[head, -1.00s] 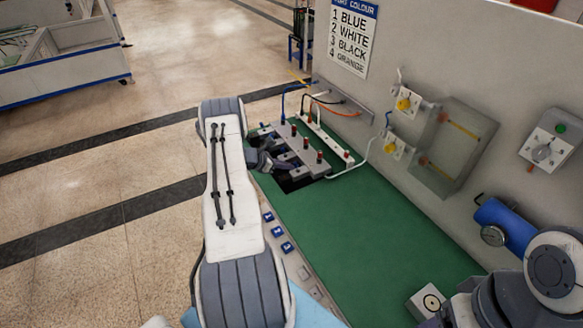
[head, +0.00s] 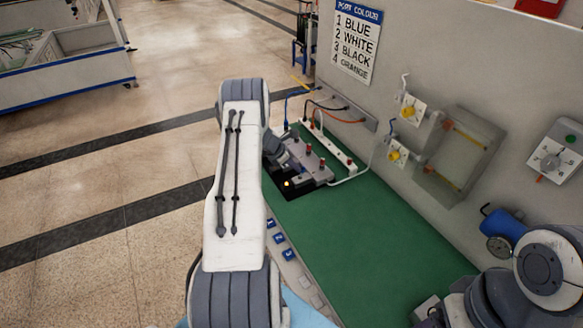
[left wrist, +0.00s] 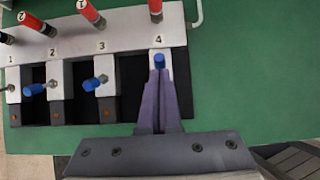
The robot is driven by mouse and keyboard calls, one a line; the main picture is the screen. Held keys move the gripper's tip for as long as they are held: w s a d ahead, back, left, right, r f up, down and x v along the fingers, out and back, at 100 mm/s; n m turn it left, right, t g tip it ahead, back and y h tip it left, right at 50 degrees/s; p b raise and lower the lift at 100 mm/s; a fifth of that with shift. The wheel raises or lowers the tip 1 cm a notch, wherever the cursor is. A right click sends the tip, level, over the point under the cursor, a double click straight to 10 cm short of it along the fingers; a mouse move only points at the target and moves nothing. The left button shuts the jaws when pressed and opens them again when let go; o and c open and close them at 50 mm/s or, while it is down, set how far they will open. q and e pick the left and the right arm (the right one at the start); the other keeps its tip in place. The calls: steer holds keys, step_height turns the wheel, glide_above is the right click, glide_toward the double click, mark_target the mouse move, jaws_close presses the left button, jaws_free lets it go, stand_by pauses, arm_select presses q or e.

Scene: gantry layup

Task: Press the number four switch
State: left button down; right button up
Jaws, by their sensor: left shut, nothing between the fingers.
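The switch unit (left wrist: 120,30) shows in the left wrist view as a pale block with positions marked 1 to 4. The number four switch (left wrist: 159,60) has a blue-tipped lever at the right end. My left gripper (left wrist: 160,76) is shut and empty, its tips at that blue lever; I cannot tell whether they touch it. The levers of two (left wrist: 34,89) and three (left wrist: 92,83) lean left. In the head view my left gripper (head: 279,152) is over the unit (head: 315,172), partly hidden by my arm. An orange lamp (head: 287,183) glows at the unit's near end.
Red-topped posts (head: 322,163) and cables stand along the unit. A grey wall panel with yellow-knobbed switches (head: 399,152) and a port colour sign (head: 357,42) rises behind. Blue numbered tiles (head: 279,239) lie along the front edge.

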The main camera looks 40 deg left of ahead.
arm_select(q)
steer(key=shift+r+p, duration=0.4)
steer(key=shift+r, duration=0.4)
arm_select(e)
steer(key=shift+r, duration=0.45)
arm_select(q)
steer(key=b+v, duration=0.2)
steer(key=v, duration=1.1)
steer(key=shift+b, duration=0.35)
arm_select(e)
steer(key=f, duration=0.1)
steer(key=s+f, duration=0.1)
steer(key=shift+a+f, duration=0.2)
steer(key=shift+f, duration=0.15)
arm_select(q)
steer(key=shift+s, duration=0.15)
